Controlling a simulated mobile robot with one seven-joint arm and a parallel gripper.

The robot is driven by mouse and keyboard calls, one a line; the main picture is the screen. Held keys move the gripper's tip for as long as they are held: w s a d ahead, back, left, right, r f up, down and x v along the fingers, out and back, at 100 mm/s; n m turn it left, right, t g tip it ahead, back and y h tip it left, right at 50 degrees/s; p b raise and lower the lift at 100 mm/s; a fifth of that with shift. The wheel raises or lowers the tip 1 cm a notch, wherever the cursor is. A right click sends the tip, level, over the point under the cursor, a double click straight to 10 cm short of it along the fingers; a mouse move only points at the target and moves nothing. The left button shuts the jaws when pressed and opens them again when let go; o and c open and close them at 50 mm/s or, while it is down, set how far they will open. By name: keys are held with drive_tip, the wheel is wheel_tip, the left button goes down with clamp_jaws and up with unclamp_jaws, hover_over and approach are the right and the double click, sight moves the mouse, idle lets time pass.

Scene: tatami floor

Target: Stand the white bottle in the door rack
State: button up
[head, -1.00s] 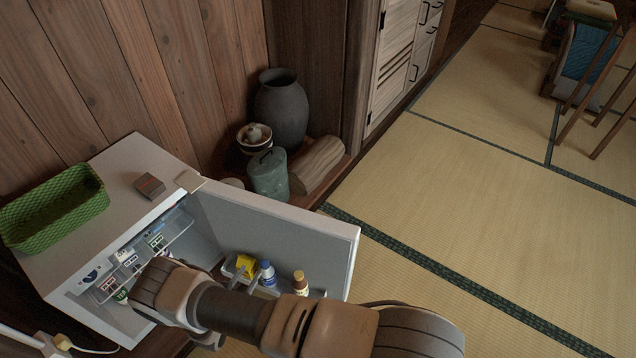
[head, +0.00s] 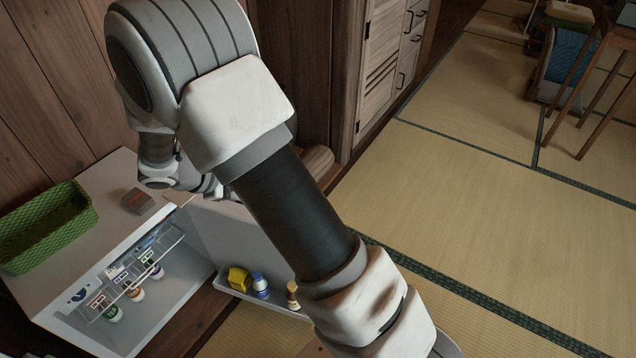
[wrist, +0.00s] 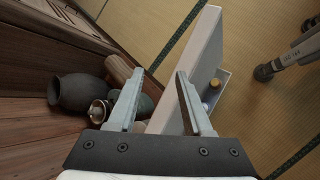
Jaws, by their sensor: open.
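The open fridge door (head: 205,235) carries a low rack (head: 228,290) along its inner face. A yellow item (head: 238,279), a blue bottle with a white top (head: 260,286) and a brown bottle (head: 292,295) stand in it. Inside the fridge, several small whitish containers with green (head: 113,313), orange (head: 136,294) and purple (head: 157,271) markings sit at the shelf; I cannot tell which thing is the white bottle. My gripper (wrist: 160,76) is open and empty above the door's top edge (wrist: 190,65).
A green basket (head: 45,230) and a small dark block (head: 138,201) are on the fridge top. A dark vase (wrist: 72,93), a lidded pot (wrist: 98,111) and a log (wrist: 120,70) stand behind the door.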

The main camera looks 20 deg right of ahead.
drive_tip(key=s+d+r+m+y, duration=0.2)
drive_tip(key=s+d+r+m, duration=0.1)
drive_tip(key=s+r, duration=0.3)
drive_tip(key=s+d+r+m+y, duration=0.25)
drive_tip(key=s+r+m, duration=0.2)
drive_tip(key=r, duration=0.45)
drive_tip(key=s+r+m+t+y, duration=0.3)
drive_tip(key=s+r+m+y, duration=0.1)
drive_tip(key=s, duration=0.9)
wheel_tip(320, 180, up, 2)
drive_tip(key=shift+r+m, duration=0.1)
drive_tip(key=shift+m, duration=0.35)
drive_tip(key=shift+s+d, duration=0.1)
wheel_tip(320, 180, up, 25)
drive_tip(key=p, duration=2.4)
drive_tip(key=shift+f+p, duration=0.2)
drive_tip(key=shift+p, duration=0.1)
